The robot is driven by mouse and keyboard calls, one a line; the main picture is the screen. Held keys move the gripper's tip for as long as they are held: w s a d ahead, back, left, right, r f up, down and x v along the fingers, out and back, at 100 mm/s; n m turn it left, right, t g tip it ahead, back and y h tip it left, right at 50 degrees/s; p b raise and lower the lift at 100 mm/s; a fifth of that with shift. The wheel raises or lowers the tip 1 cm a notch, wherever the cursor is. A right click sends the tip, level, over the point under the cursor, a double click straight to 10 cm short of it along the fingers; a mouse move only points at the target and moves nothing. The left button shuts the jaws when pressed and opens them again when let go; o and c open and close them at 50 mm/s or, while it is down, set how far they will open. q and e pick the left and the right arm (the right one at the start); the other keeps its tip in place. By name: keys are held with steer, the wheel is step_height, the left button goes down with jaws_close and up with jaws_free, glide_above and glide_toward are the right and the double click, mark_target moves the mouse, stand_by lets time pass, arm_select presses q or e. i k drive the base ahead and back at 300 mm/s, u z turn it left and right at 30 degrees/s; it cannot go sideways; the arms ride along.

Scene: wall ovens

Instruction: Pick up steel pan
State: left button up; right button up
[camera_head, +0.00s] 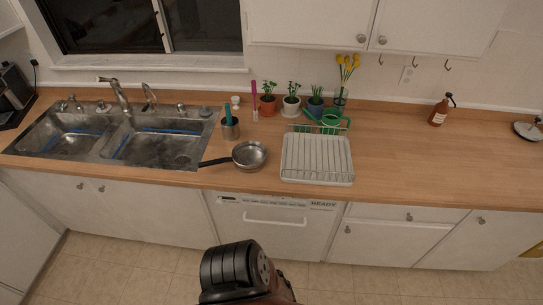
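A steel pan (250,155) sits on the wooden counter (420,150), between the sink and the dish rack. Its dark handle (214,162) points left toward the sink's right edge. The pan looks empty. Neither of my grippers shows in the head view. A dark, rounded part of my own body is at the bottom middle, well below the pan.
A double sink (110,137) is to the left of the pan. A white dish rack (317,158) stands close to its right. A utensil cup (230,128) and potted plants (268,104) are behind it. The counter is clear right of the rack, up to a brown bottle (440,111).

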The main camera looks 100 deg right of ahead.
mark_target(249, 157)
steer(key=k, duration=0.35)
steer(key=z, duration=1.85)
steer(key=i, duration=0.5)
